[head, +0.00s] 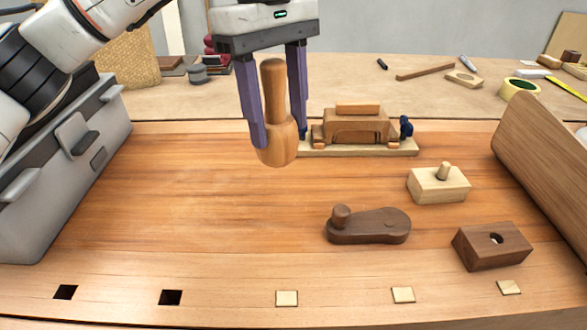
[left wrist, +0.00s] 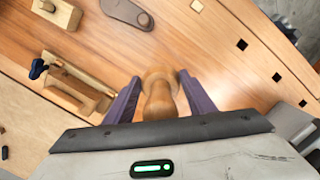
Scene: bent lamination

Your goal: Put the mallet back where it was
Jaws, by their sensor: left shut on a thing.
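The mallet (head: 275,148) is a light brown wooden piece with a round head at the bottom and a handle pointing up. My left gripper (head: 278,138) is shut on the mallet, with its purple fingers on either side of the head. The mallet hangs upright over the bench, left of the bending form. It also shows in the left wrist view (left wrist: 158,95) between the two fingers. Its contact with the fingers is partly hidden there. My right gripper is not in view.
A wooden form with blue knobs (head: 355,130) stands behind right. A dark wooden lever piece (head: 370,226), a pale block with a peg (head: 438,184) and a dark block with a hole (head: 492,246) lie at the right. A grey toolbox (head: 75,160) stands left. The bench's middle left is clear.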

